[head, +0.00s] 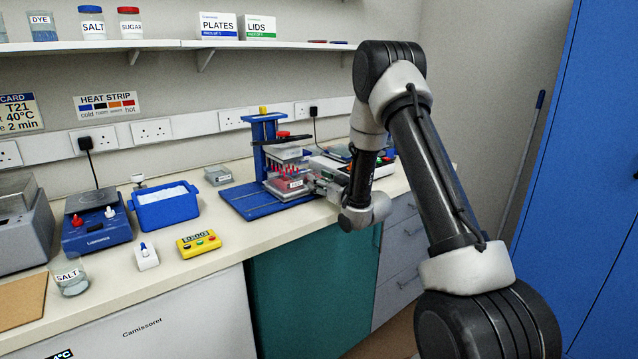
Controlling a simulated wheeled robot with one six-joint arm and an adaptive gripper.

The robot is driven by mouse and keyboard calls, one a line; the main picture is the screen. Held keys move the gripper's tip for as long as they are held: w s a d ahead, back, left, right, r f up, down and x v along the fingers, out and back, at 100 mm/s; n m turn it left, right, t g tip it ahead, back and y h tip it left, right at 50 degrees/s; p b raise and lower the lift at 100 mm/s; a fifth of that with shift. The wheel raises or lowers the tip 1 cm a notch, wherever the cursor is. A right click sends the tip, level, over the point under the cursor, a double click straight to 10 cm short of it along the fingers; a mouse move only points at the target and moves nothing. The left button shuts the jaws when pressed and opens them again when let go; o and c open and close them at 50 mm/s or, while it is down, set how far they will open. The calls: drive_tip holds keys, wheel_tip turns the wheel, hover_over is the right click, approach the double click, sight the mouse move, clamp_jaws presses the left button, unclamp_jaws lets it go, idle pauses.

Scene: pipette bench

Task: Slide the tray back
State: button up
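A blue pipetting stand (259,135) stands on the bench at the middle, with a row of red-topped pipettes hanging in it. Under them a small tray (287,187) with a reddish, labelled front sits over the stand's blue base (250,203). My gripper (312,183) reaches in from the right, at the tray's right side. It is too small and partly hidden to tell whether its fingers touch the tray or how wide they are.
A blue tub (165,212) with white contents, a yellow timer (199,243) and a white switch box (147,257) stand to the left. A grey box (218,175) lies behind. A white device (335,167) stands right of the stand. The bench's front edge runs close below.

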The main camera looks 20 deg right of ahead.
drive_tip(key=v, duration=1.2)
drive_tip(key=shift+f, duration=0.1)
